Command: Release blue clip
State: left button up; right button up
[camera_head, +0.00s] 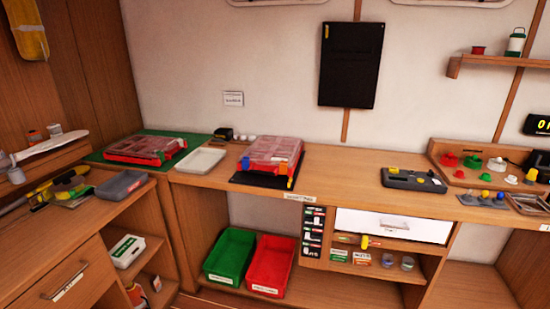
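Neither of my grippers is in view.
A white tray (201,160) lies left of the case, and a second red case (145,148) sits on a green mat. A dark panel with coloured knobs (413,180) lies to the right. Green (230,255) and red (270,266) bins stand below.

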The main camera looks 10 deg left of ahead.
aim_at(245, 160)
jog(key=k, duration=0.5)
jog(key=u, duration=0.9)
jog(key=i, duration=1.05)
jog(key=z, duration=1.55)
